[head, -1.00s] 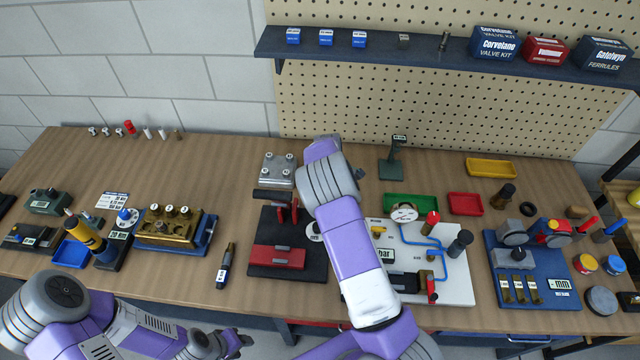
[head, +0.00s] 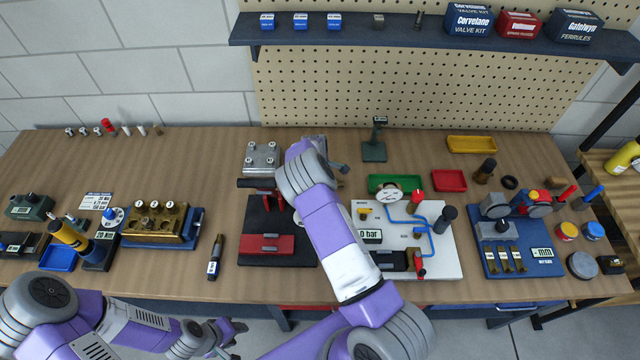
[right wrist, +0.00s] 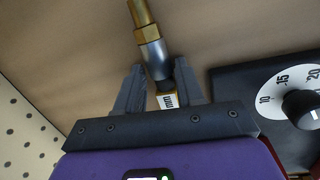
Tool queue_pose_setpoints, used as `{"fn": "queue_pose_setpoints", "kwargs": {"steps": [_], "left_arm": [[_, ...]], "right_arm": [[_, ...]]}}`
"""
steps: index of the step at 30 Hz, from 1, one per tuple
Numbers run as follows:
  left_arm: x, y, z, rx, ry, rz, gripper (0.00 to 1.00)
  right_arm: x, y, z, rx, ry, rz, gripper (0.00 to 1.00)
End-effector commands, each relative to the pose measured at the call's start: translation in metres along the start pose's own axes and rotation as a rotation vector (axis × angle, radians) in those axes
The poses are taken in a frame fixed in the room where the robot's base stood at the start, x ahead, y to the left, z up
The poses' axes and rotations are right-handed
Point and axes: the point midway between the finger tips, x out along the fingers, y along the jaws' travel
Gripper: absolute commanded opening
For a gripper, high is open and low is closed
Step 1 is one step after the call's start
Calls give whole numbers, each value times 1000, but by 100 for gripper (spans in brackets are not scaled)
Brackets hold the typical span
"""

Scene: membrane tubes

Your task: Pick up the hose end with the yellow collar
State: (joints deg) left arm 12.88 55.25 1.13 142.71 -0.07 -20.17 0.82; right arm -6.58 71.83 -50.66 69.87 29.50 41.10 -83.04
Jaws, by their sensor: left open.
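I cannot single out a hose end with a yellow collar in the head view. In the right wrist view, a fitting (right wrist: 153,58) with a brass end and a silver sleeve lies between and beyond my right fingers. A small yellowish labelled part (right wrist: 168,102) sits at its near end; I cannot tell whether it is the collar. My right gripper (right wrist: 162,82) looks open, with a gap beside the labelled part. In the head view my right arm hides much of that spot. My left gripper (head: 238,334) is open and empty at the bench's front edge.
A dial (right wrist: 303,108) on a black block is close to the right of my right gripper. A white board (head: 445,262) with blue tubing, a black stand with a red block (head: 265,246) and a green tray (head: 378,182) surround my right arm.

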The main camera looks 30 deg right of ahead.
Motion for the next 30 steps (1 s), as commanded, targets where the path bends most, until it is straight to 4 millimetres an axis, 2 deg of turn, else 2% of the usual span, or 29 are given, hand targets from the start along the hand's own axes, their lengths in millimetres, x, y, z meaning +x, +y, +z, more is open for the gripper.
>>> {"fn": "queue_pose_setpoints", "kwargs": {"steps": [1,7,17,20,30], "left_arm": [[0,0,0,0,0,0,43],[0,0,0,0,0,0,43],[0,0,0,0,0,0,43],[1,0,0,0,0,0,43],[4,-2,0,0,0,0,43]], "right_arm": [[0,0,0,0,0,0,29],[0,0,0,0,0,0,0],[-6,2,0,1,1,2,0],[-20,4,1,2,3,3,0],[-84,12,7,1,3,1,0]]}}
